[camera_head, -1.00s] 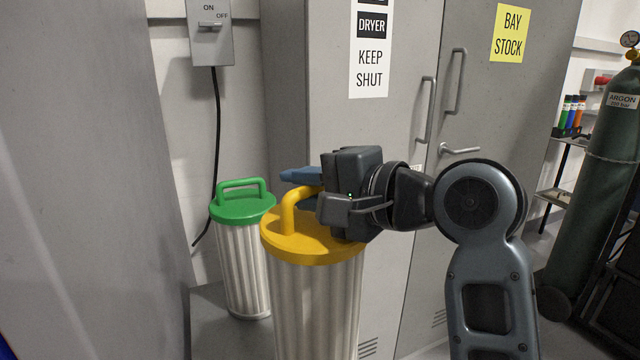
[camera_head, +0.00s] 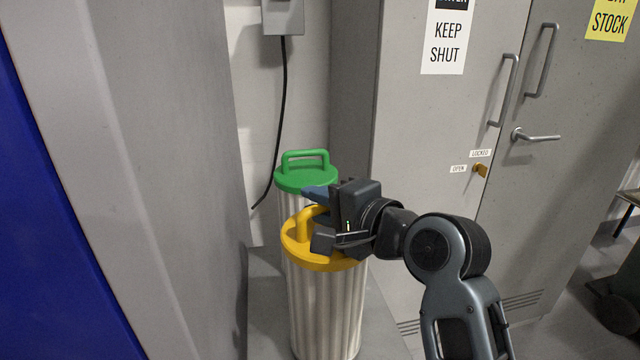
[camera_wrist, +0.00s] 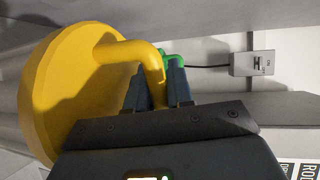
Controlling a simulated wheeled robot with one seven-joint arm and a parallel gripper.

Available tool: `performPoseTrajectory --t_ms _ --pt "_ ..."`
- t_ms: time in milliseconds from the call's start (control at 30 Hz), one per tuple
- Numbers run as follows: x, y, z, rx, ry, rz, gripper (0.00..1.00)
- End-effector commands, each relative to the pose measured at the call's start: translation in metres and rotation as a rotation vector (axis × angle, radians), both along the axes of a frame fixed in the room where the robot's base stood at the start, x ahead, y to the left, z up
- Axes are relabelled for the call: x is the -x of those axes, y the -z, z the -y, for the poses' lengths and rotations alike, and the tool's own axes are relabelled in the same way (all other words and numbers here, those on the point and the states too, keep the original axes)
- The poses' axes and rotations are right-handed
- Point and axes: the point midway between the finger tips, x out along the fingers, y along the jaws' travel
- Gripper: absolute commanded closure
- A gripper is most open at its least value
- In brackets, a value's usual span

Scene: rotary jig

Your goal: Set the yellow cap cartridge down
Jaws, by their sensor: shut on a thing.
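The yellow cap cartridge (camera_head: 326,308) is a ribbed metal cylinder with a yellow lid and a loop handle. It stands upright in front of the green cap cartridge in the head view. My gripper (camera_head: 318,217) is shut on the yellow handle from the right. In the wrist view the yellow cap (camera_wrist: 62,85) fills the left side and its handle runs to my fingers (camera_wrist: 160,88). The cartridge's bottom shows low in the head view, but I cannot tell whether it touches the grey surface.
The green cap cartridge (camera_head: 306,180) stands just behind, close to the yellow one. A grey panel (camera_head: 150,150) rises at left, and a grey cabinet (camera_head: 430,130) with handles stands at right. A switch box (camera_head: 283,15) with a black cable hangs on the wall. Some grey surface (camera_head: 266,300) is bare.

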Motion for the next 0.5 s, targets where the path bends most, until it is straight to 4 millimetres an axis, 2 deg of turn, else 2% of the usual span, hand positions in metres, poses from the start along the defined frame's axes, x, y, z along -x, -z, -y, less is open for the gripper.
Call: performPoseTrajectory --t_ms 433,467,500 --pt "-0.0002 0.0044 0.0001 -0.004 0.001 0.007 1.00" --pt "0.0000 0.0071 0.0001 -0.001 0.000 0.001 0.76" --pt "0.0000 0.0070 0.0001 -0.001 0.000 0.001 0.72"
